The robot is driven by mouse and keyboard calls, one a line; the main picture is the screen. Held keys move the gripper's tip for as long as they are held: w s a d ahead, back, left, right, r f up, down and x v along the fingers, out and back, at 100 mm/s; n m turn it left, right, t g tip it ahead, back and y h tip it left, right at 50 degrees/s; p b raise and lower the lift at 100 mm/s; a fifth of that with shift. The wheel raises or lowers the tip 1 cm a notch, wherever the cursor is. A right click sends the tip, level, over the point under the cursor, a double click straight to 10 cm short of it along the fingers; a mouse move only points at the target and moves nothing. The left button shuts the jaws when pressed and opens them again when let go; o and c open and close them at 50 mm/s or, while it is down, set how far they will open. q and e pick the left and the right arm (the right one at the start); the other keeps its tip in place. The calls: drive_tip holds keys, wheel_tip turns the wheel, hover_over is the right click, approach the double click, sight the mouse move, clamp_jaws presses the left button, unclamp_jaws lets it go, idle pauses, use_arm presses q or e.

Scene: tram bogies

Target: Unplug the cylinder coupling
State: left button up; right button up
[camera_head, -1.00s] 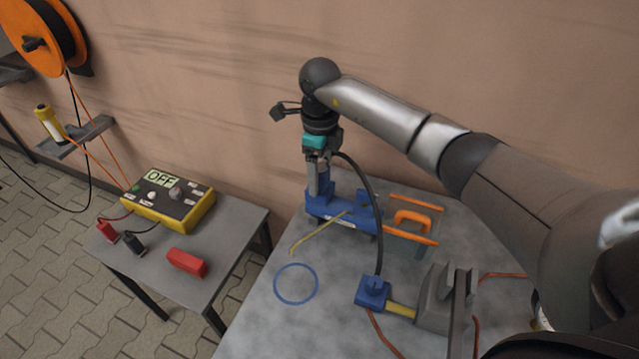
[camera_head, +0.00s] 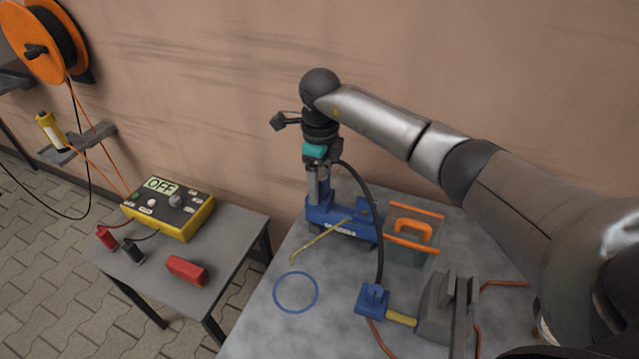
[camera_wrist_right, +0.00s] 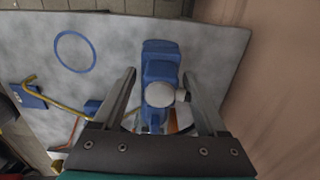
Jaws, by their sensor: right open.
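A blue pump-like unit (camera_head: 352,226) with a yellow lever (camera_head: 318,241) stands at the back of the grey bench. A black hose (camera_head: 377,235) runs from near it to a blue block (camera_head: 372,299) at the front. I cannot tell which fitting is the cylinder coupling. My right gripper (camera_head: 318,190) points down over the left end of the unit. In the right wrist view its open fingers (camera_wrist_right: 160,90) stand either side of a round silver cap (camera_wrist_right: 160,94) on the unit (camera_wrist_right: 160,60); contact is unclear. My left gripper is out of view.
A grey vise-like block (camera_head: 434,308) and a crate with orange handles (camera_head: 408,248) stand on the right. A blue ring (camera_head: 296,292) lies in front. A yellow-black box reading OFF (camera_head: 172,206) sits on the left table. The wall is close behind.

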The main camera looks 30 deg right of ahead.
sight(320, 176)
idle(0.4)
clamp_jaws()
idle(0.4)
drive_tip(key=shift+r, duration=0.1)
idle(0.4)
drive_tip(key=shift+r+p, duration=2.5)
drive_tip(key=shift+r, duration=0.45)
